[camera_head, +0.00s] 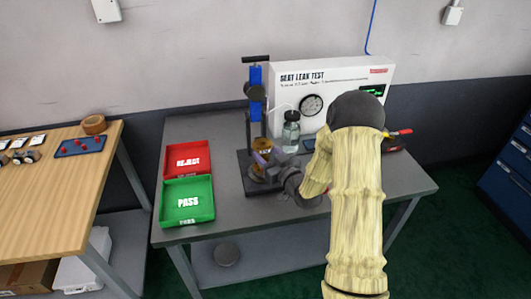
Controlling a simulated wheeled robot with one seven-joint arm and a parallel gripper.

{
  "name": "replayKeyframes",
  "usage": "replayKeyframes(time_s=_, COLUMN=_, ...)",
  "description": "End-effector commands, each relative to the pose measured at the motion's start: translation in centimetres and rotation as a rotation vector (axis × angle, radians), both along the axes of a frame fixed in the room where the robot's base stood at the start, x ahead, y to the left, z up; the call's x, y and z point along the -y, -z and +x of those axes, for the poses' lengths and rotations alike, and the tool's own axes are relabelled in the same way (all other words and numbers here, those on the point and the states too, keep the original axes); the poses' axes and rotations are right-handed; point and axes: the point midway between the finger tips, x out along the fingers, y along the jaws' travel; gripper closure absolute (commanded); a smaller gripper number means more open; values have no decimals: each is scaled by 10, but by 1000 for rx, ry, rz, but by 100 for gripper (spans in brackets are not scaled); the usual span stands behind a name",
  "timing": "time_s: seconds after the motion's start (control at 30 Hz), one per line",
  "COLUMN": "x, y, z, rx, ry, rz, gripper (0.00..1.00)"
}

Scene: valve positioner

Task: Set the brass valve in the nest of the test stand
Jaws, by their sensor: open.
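The test stand (255,82) has a blue upright with a black handle on top and stands on a dark base plate (246,186) on the grey bench. A brass-coloured body, which looks like the brass valve (257,172), is low on the stand in the nest area. A second brass-coloured part (262,144) shows just above it, with a purple piece between them. My gripper (270,172) is open at the right side of the low brass part. It partly hides the nest, and I cannot tell if the valve is fully seated or touched by the fingers.
A red REJECT tray (187,146) and a green PASS tray (174,214) lie left of the stand. A glass jar (291,135) and the white seat leak tester (345,85) stand behind. A red-handled tool (404,132) lies right. The bench front is clear.

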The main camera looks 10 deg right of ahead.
Motion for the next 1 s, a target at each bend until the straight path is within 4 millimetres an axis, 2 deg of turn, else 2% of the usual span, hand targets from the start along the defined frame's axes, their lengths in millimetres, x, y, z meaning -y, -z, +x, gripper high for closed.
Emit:
replayKeyframes(time_s=0.4, x=30, y=2, z=-74, rx=-1, ry=5, rz=0, gripper=51)
replayKeyframes(time_s=0.53, x=36, y=1, z=-92, rx=-1, ry=3, rz=1, gripper=51)
replayKeyframes(time_s=0.7, x=39, y=0, z=-102, rx=0, ry=2, rz=0, gripper=51)
replayKeyframes(time_s=1.0, x=39, y=0, z=-102, rx=1, ry=2, rz=0, gripper=51)
